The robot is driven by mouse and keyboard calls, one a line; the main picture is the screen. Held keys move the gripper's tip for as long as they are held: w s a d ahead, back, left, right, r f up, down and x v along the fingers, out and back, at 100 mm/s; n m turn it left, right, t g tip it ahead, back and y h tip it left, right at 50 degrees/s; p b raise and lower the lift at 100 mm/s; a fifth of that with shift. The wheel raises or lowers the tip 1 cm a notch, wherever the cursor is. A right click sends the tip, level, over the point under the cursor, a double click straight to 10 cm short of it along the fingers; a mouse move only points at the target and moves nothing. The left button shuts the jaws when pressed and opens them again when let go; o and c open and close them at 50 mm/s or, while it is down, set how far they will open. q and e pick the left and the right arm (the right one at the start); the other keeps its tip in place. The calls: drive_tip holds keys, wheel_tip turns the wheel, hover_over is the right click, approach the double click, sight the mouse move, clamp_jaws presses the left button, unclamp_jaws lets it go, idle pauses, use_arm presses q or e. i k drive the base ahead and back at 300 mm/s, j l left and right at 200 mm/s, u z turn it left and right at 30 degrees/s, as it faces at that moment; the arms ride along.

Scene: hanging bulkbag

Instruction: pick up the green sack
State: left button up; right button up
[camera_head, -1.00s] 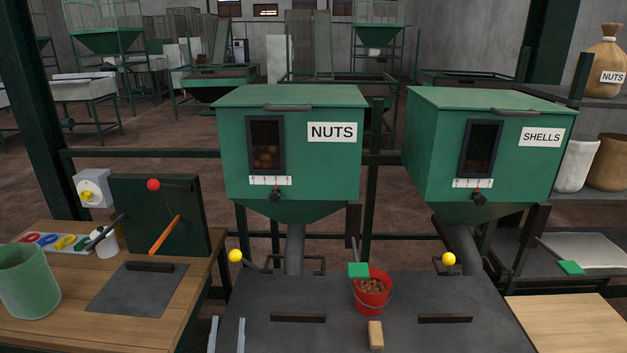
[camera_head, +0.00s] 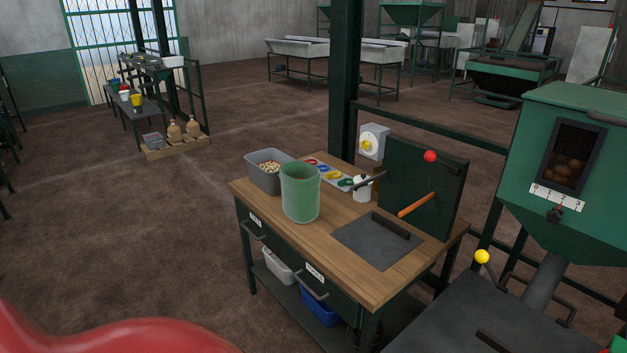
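The green sack (camera_head: 300,194) stands upright and open-topped on the wooden workbench (camera_head: 262,206), near its left end. It looks like a translucent green cylinder. Its inside is mostly hidden from this angle. Neither of my grippers shows in the head view.
A grey bin of nuts (camera_head: 266,172) stands close behind and left of the sack. A tray of coloured rings (camera_head: 330,174), a white can (camera_head: 362,188) and a dark upright board (camera_head: 420,186) are to its right. A large red shape (camera_head: 110,335) fills the lower left. Open floor lies left.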

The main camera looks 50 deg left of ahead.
sight(300, 180)
drive_tip(key=u, duration=1.55)
drive_tip(key=i+l+u, duration=0.25)
drive_tip(key=i+u, duration=0.15)
drive_tip(key=i+l+u, duration=0.8)
drive_tip(key=j, duration=0.1)
